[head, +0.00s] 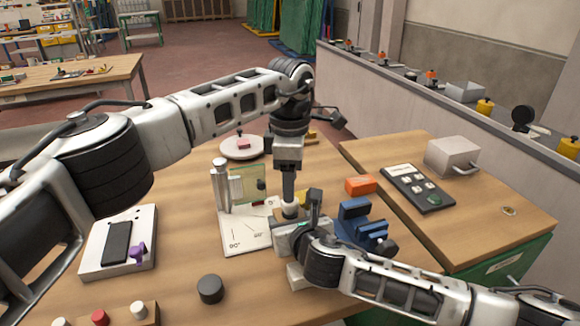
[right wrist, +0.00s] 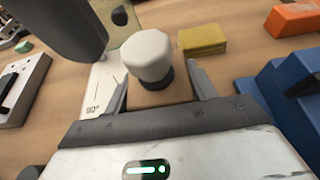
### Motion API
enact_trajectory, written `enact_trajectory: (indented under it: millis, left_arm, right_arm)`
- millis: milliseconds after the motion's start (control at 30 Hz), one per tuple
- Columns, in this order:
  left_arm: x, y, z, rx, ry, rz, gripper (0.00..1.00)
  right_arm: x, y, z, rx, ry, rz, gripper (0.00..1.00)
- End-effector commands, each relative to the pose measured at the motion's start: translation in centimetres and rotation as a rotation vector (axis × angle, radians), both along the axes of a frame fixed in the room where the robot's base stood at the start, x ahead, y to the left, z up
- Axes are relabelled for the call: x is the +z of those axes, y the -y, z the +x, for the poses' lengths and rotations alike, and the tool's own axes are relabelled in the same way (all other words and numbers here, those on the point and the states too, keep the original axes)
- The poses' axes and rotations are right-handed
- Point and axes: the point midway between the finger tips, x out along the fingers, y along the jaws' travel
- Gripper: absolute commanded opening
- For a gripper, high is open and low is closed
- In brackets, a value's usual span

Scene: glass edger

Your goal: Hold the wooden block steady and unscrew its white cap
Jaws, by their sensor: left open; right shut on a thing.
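The wooden block (right wrist: 158,96) sits between the fingers of my right gripper (right wrist: 156,95) in the right wrist view; in the head view this gripper (head: 290,236) mostly hides it. The white faceted cap (right wrist: 147,54) stands on top of the block, with a dark ring beneath it. My left gripper points down and is open. Its dark body is at the upper left of the right wrist view. Whether its fingers touch the cap I cannot tell.
A white angle plate (head: 243,236) with a metal post lies left of the block. A blue fixture (head: 357,226) and an orange block (head: 361,185) are to the right. A yellow pad (right wrist: 203,38) lies behind the block. A black knob (head: 210,289) stands in front.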

Motion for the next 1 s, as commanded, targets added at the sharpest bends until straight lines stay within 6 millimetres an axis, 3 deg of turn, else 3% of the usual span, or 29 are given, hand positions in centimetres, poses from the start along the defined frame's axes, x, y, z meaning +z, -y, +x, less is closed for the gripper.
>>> enact_trajectory:
  millis: [100, 300, 700, 867, 1000]
  left_arm:
    - [-2.2, -0.1, 0.0, 0.002, -0.003, 0.002, 0.51]
    - [-4.5, 0.0, 0.0, 0.003, -0.001, 0.001, 0.51]
    - [-5.2, 0.0, 0.0, 0.003, 0.001, 0.001, 0.51]
    - [-5.2, 0.0, 0.0, 0.003, 0.001, 0.001, 0.06]
    - [-5.2, 0.0, 0.0, 0.025, 0.001, 0.001, 0.06]
  right_arm:
    - [-0.1, 0.0, 0.0, 0.000, -0.001, 0.000, 0.00]
    - [-0.1, 0.0, 0.0, 0.000, -0.001, 0.000, 0.00]
    - [-0.1, 0.0, 0.0, 0.000, -0.002, -0.001, 0.00]
    - [-0.1, 0.0, 0.0, 0.000, -0.002, -0.001, 0.00]
    - [-0.1, 0.0, 0.0, 0.000, -0.002, -0.001, 0.00]
